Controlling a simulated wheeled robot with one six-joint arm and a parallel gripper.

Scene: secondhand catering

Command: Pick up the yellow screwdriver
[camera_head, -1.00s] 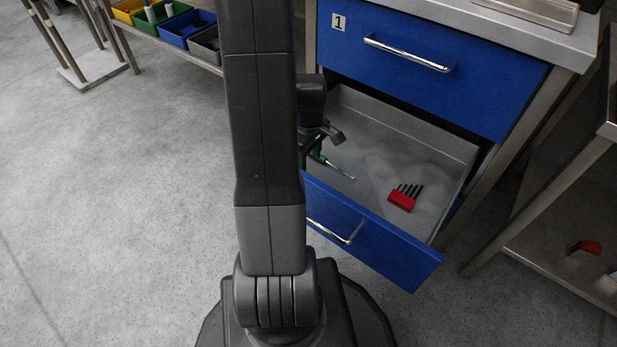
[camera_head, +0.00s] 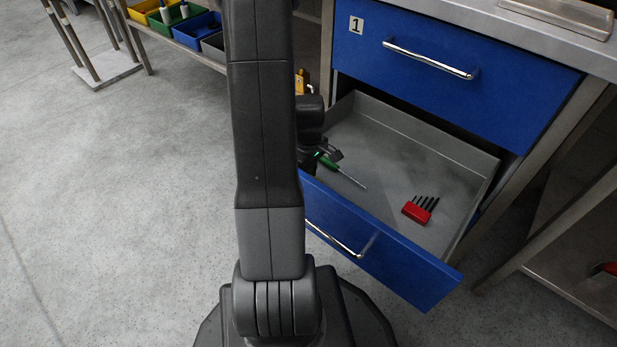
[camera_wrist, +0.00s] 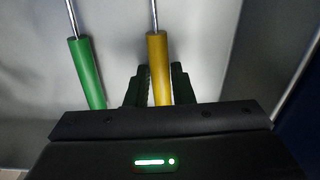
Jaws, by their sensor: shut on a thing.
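The yellow screwdriver (camera_wrist: 159,75) stands between the two fingers of my gripper (camera_wrist: 161,72) in the wrist view, which are shut on its handle. Its metal shaft points away from the gripper. The green screwdriver (camera_wrist: 87,73) lies to the left of the fingers, apart from them. In the head view the green screwdriver (camera_head: 345,173) lies in the open drawer (camera_head: 420,152), beside my gripper (camera_head: 329,155). The yellow screwdriver is hidden there behind my arm and gripper.
A red holder (camera_head: 416,212) with several dark pins lies in the drawer. A shut blue drawer (camera_head: 460,90) marked 1 is above. The open drawer's blue front (camera_head: 385,250) stands out. Coloured bins (camera_head: 190,32) stand at the back left.

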